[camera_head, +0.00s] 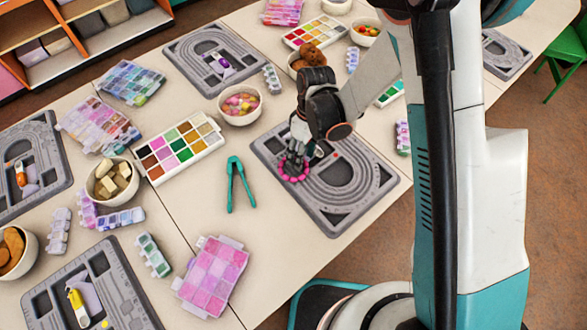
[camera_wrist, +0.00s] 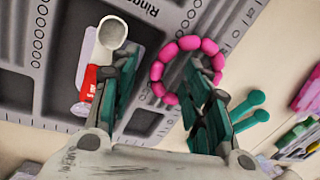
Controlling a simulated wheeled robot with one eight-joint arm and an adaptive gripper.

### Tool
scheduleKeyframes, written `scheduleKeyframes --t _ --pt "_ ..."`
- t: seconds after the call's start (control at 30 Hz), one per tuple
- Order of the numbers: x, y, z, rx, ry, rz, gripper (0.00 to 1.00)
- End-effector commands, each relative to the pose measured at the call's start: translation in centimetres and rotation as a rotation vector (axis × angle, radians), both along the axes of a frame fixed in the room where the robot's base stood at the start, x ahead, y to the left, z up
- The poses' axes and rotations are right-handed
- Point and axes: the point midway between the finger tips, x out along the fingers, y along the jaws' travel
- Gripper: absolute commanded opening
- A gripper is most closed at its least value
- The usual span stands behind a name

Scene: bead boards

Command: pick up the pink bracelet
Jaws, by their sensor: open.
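The pink bracelet (camera_head: 293,178) is a ring of round beads on the grey bead board (camera_head: 340,215), near the board's left side. My gripper (camera_head: 300,145) is open, low over the board at the bracelet. In the wrist view the bracelet (camera_wrist: 188,43) shows as a ring around the upper part of the right finger, and my gripper (camera_wrist: 160,88) has its left finger outside the ring. I cannot tell whether the right finger is inside the ring or just above it. The fingers hide the ring's lower part.
A white and red tool (camera_wrist: 110,35) lies on the board beside the left finger. Teal pliers (camera_head: 233,185) lie left of the board. The table between pliers and board is clear.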

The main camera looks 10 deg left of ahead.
Motion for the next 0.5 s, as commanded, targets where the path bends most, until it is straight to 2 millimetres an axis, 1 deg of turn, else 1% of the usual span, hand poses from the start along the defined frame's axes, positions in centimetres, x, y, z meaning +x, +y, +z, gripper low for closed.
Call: scheduleKeyframes --t 0.17,0.27,0.3,0.37,0.5 --pt "-0.03 -0.01 0.05 0.000 0.000 0.000 0.43" --pt "-0.02 -0.01 0.06 0.000 0.000 0.000 0.23" --pt "-0.02 -0.01 0.06 0.000 0.000 0.000 0.14" --pt "-0.02 -0.01 0.06 0.000 0.000 0.000 0.00" --pt "-0.02 -0.01 0.07 0.000 0.000 0.000 0.00"
